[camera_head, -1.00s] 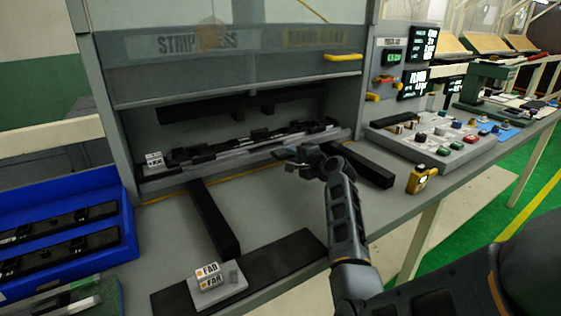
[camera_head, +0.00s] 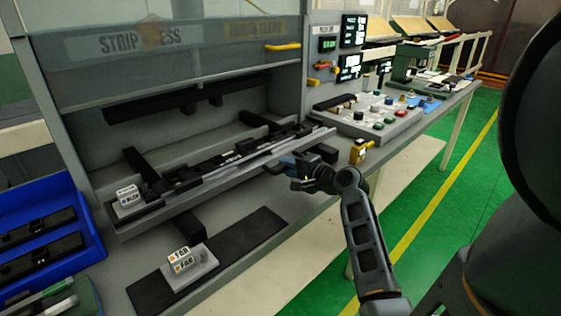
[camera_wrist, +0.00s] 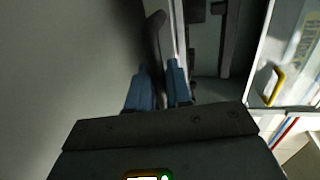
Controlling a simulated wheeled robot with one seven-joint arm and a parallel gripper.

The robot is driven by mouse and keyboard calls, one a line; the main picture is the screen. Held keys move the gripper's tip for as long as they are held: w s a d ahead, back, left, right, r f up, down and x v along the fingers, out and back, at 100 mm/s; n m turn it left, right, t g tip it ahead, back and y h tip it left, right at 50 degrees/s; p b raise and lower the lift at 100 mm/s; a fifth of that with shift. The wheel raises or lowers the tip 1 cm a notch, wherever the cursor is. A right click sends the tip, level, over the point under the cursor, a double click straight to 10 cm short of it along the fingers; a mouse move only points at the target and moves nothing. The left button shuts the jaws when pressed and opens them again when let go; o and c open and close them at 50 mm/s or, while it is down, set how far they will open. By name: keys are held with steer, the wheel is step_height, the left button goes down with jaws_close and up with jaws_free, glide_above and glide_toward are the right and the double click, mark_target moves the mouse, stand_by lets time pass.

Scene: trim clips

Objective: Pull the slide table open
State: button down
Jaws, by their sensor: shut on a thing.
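The slide table (camera_head: 225,182) is a long grey tray with black fixtures on it. It sticks out of the press opening over the bench in the head view. My gripper (camera_head: 286,163) is at its front edge, towards the right end. In the wrist view my gripper's blue fingers (camera_wrist: 158,88) are closed around a dark curved bar (camera_wrist: 155,38), which looks like the table's handle. The grip itself is small and partly hidden in the head view.
The press guard (camera_head: 190,60) is raised above the opening. A blue bin (camera_head: 85,235) with black parts stands at the left. A black mat (camera_head: 235,237) with a small labelled block (camera_head: 183,262) lies in front. A button panel (camera_head: 375,115) and yellow box (camera_head: 360,151) are at the right.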

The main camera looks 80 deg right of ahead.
steer(key=shift+s+a, duration=0.1)
steer(key=shift+s, duration=0.1)
steer(key=c, duration=1.2)
jaws_free()
steer(key=shift+b+v, duration=0.55)
steer(key=shift+v, duration=3.35)
steer(key=shift+f, duration=0.15)
